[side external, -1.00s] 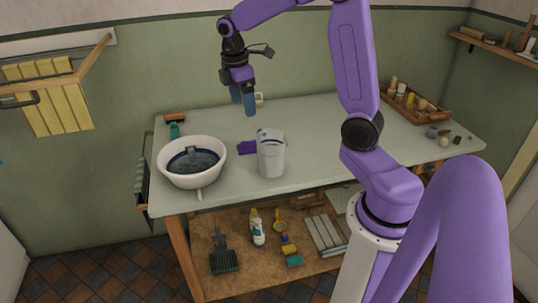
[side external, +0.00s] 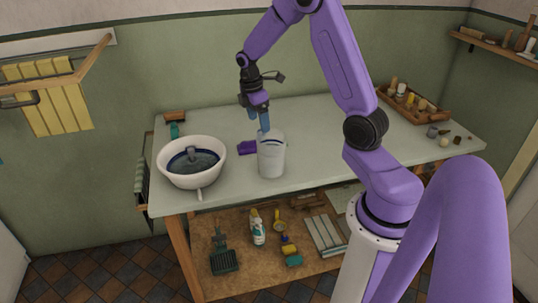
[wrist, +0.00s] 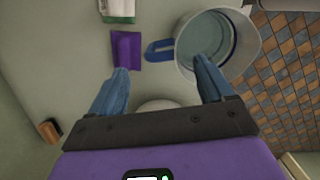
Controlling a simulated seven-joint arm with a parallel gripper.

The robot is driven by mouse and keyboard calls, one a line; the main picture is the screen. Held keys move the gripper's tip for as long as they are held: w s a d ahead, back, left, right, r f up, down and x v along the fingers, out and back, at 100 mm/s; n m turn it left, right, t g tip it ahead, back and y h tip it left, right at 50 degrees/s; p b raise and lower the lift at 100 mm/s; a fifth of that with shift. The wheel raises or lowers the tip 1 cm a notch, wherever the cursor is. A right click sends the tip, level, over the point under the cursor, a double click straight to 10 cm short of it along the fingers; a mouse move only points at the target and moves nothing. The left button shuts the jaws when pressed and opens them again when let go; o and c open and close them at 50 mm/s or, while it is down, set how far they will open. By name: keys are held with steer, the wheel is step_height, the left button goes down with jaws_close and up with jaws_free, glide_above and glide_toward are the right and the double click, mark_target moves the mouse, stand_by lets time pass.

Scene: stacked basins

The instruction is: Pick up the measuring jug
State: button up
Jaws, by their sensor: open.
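The measuring jug (side external: 271,158) is a pale, translucent upright vessel on the table. It also shows in the wrist view (wrist: 230,36), seen from above at upper right, with a blue handle (wrist: 160,50) pointing left. My gripper (side external: 258,121) is above the table at the jug's back rim. In the wrist view the gripper (wrist: 161,68) has its blue fingers wide apart with nothing between them. The right finger overlaps the jug's near rim and opening; I cannot tell whether it touches. The handle lies ahead of the gap between the fingers.
A white basin (side external: 168,172) with a blue-rimmed vessel inside stands left of the jug. A purple item (side external: 247,147) lies just left of the jug. A wooden tray (side external: 428,115) with several items is at back right. The table between jug and tray is clear.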

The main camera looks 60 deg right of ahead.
mark_target(261, 134)
steer(key=shift+s+d+f, duration=0.1)
steer(key=shift+d+f, duration=0.05)
steer(key=shift+f, duration=1.05)
steer(key=shift+s+d+f, duration=0.1)
steer(key=shift+d+f, duration=0.05)
steer(key=shift+f, duration=1)
steer(key=shift+s+d+f, duration=0.1)
steer(key=shift+d+f, duration=0.05)
steer(key=shift+f, duration=1.05)
jaws_close()
steer(key=shift+r, duration=0.2)
steer(key=shift+r, duration=1.45)
steer(key=s+a+r, duration=0.6)
steer(key=s+r, duration=0.3)
steer(key=s, duration=0.3)
steer(key=shift+s+r, duration=0.2)
steer(key=shift+r, duration=0.15)
steer(key=shift+s, duration=0.1)
